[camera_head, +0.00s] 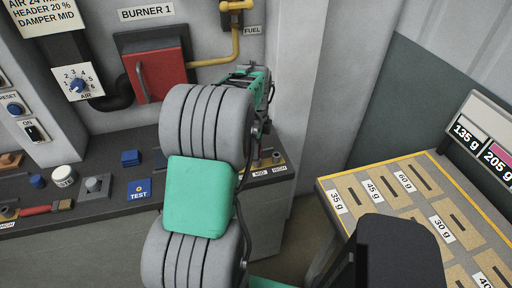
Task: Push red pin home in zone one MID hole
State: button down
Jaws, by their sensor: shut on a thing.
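My gripper (262,132) is at the right end of the dark bench, low over the strip with the MID label (260,173) and the HIGH label (280,168). My own arm covers much of it. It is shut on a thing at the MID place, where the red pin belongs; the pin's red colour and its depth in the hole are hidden. A small dark round piece (276,158) stands at the HIGH place, just right of my gripper. The MID hole itself cannot be made out.
The dark bench (110,200) holds a blue TEST block (139,189), a white round piece (64,176), a blue block (131,158) and a red-handled brush (45,208). A red burner door (155,73) is behind. A slotted weight table (326,193) stands right, across a gap.

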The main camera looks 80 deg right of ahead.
jog(key=shift+f+b, duration=0.45)
jog(key=shift+f, duration=0.4)
jog(key=c, duration=1.1)
grip_release()
jog(key=shift+o, duration=0.3)
jog(key=o, duration=0.3)
jog(key=shift+r+p, duration=2.15)
jog(key=shift+r, duration=0.95)
